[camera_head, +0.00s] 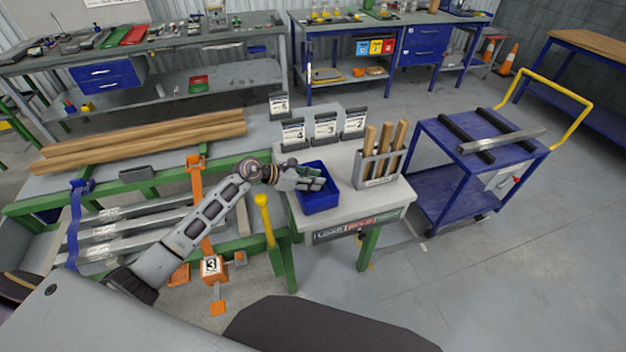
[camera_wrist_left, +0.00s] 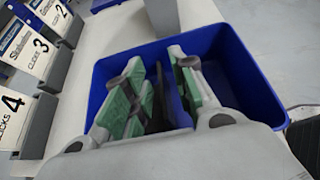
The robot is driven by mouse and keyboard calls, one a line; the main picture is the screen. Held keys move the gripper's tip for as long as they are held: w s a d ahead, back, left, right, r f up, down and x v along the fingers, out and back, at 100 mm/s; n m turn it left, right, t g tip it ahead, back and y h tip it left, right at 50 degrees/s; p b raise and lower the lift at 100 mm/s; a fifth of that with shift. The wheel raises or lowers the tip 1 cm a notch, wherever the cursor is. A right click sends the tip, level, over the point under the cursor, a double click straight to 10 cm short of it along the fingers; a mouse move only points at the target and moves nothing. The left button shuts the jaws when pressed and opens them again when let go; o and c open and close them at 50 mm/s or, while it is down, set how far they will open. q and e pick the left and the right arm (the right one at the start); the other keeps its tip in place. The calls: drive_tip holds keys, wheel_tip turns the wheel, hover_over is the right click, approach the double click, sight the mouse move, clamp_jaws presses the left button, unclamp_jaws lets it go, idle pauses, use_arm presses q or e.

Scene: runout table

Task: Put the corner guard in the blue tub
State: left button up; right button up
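The blue tub (camera_head: 322,202) stands on the pale table, and it fills the middle of the left wrist view (camera_wrist_left: 247,82). My left gripper (camera_head: 312,184) is over the tub's opening, with its fingers reaching down inside the walls. In the left wrist view the green-padded fingers (camera_wrist_left: 156,88) are apart. A dark narrow shape shows between and below them; I cannot tell whether it is the corner guard or shaded tub. I cannot make out the corner guard for certain in either view. My right gripper is not in view.
A grey rack with wooden handles (camera_head: 378,168) stands right of the tub. Numbered card bins (camera_head: 325,127) stand behind it. A green-framed runout table (camera_head: 160,175) with timber and metal bars lies left. A blue trolley (camera_head: 455,160) is at right.

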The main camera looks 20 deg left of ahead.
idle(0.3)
use_arm(q)
drive_tip(key=shift+r+p, duration=0.55)
drive_tip(key=shift+s+a+r, duration=0.1)
drive_tip(key=shift+a, duration=0.05)
drive_tip(key=shift+s+a+r, duration=0.15)
drive_tip(key=shift+s+a, duration=0.1)
drive_tip(key=shift+a, duration=0.05)
drive_tip(key=b+v, duration=0.1)
drive_tip(key=v, duration=0.9)
drive_tip(key=shift+s+a+r+b, duration=0.2)
drive_tip(key=shift+a+r+b, duration=0.05)
drive_tip(key=shift+b, duration=0.1)
